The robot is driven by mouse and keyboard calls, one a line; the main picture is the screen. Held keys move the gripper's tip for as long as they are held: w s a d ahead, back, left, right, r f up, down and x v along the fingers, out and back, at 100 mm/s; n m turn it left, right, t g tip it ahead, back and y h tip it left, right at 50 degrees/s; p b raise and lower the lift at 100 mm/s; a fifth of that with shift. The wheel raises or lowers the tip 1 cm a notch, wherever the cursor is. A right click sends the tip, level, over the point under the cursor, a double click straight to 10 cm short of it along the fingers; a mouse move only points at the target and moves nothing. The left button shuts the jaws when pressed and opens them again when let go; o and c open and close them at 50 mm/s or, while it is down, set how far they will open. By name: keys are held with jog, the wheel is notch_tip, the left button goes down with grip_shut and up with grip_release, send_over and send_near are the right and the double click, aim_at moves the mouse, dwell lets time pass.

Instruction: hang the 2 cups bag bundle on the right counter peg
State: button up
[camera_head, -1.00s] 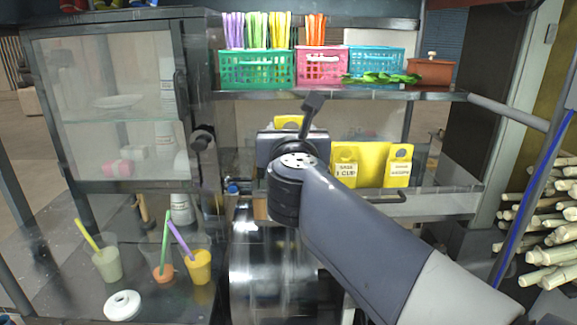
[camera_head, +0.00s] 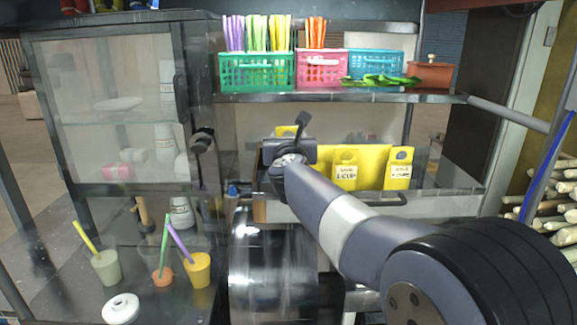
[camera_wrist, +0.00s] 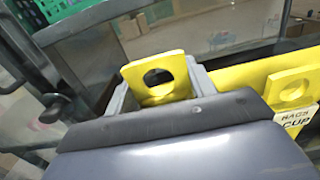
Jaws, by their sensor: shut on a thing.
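My gripper (camera_wrist: 158,80) is shut on a yellow bag bundle with a round hole in its top tab (camera_wrist: 176,62). In the head view my gripper (camera_head: 288,150) is over the counter, and only a little of the held bundle (camera_head: 286,131) shows behind it. The held bundle's label and lower part are hidden, so I cannot read which it is. To its right is a yellow bundle labelled for 1 cup (camera_head: 346,168), which also shows in the wrist view (camera_wrist: 293,90). Farther right is another yellow bundle (camera_head: 400,168) with a blurred label. I cannot make out the right counter peg.
A shelf above holds a green basket (camera_head: 256,72), a pink basket (camera_head: 322,70) and a blue basket (camera_head: 376,64). A glass cabinet (camera_head: 110,110) stands left. Cups with straws (camera_head: 197,270) are at lower left, beside the metal drum (camera_head: 270,270). Cane stalks (camera_head: 550,210) lie right.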

jog(key=shift+w+f+b, duration=0.15)
jog(key=shift+f+b, duration=0.6)
jog(key=shift+f, duration=1.75)
jog(key=shift+f, duration=0.15)
jog(key=o, duration=1)
jog(key=shift+s+f, duration=0.15)
jog(key=shift+s, duration=0.1)
jog(key=s+b, duration=0.2)
jog(key=s, duration=0.8)
jog(key=shift+s+r+b, duration=0.15)
jog(key=shift+r+b, duration=0.05)
jog(key=shift+b, duration=0.15)
